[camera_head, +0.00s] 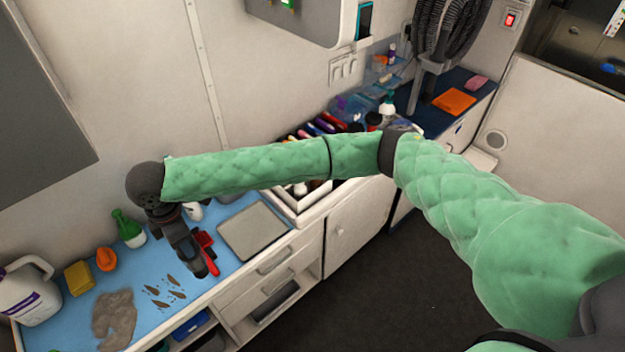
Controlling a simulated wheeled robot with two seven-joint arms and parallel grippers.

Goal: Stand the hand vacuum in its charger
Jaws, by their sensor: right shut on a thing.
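My right gripper (192,252) is above the blue counter mat at the left, at the end of my green-sleeved arm. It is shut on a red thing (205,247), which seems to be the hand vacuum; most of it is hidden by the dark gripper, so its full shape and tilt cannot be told. A small white thing (194,211) shows just behind my wrist, partly hidden; I cannot tell whether it is the charger. No charger can be made out clearly. My left gripper is not in view.
On the blue mat (160,318) are a green-topped bottle (128,229), an orange thing (106,259), a yellow block (78,277), a white jug (30,292), a grey-brown clump (114,318) and dark scraps. A grey flat tray (253,231) lies right of the gripper.

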